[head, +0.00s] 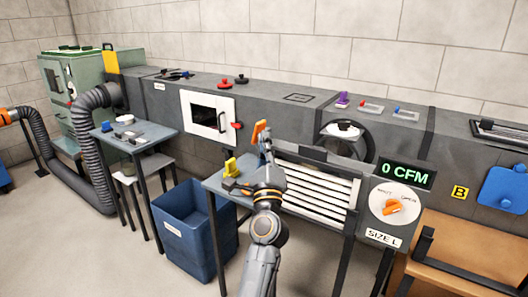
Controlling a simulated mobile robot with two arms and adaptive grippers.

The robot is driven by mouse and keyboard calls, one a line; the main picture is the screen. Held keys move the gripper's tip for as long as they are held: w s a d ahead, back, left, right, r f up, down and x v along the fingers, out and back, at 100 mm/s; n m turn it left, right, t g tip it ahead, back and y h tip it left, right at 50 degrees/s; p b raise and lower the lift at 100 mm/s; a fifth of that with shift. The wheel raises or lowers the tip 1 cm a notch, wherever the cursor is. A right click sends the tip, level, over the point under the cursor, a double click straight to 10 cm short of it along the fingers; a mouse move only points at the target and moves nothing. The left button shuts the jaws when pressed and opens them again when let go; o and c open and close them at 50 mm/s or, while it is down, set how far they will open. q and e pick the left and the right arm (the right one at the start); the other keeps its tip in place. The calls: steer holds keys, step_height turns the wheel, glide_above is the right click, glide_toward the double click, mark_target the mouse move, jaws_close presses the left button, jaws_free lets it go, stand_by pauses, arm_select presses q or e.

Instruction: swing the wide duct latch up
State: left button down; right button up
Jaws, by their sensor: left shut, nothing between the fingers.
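A white square hatch (207,117) with a dark window and a pale handle is on the front of the long grey duct (270,110). A red latch-like piece (237,125) sits at its right edge. An orange tab (259,131) stands upright at the duct front, just right of it. I cannot tell which of these is the wide duct latch. My left gripper (264,143) is shut and empty, right beside the orange tab; whether they touch is unclear. My left arm hides part of the duct and table behind it. My right gripper is out of view.
A small table (214,183) with yellow and orange items stands below the gripper. A blue bin (190,215) is left of it. White louvres (315,190), a round opening (350,140), and an orange dial (394,207) under a "0 CFM" display (404,172) are to the right.

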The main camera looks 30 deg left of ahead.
arm_select(q)
steer(key=v, duration=1.1)
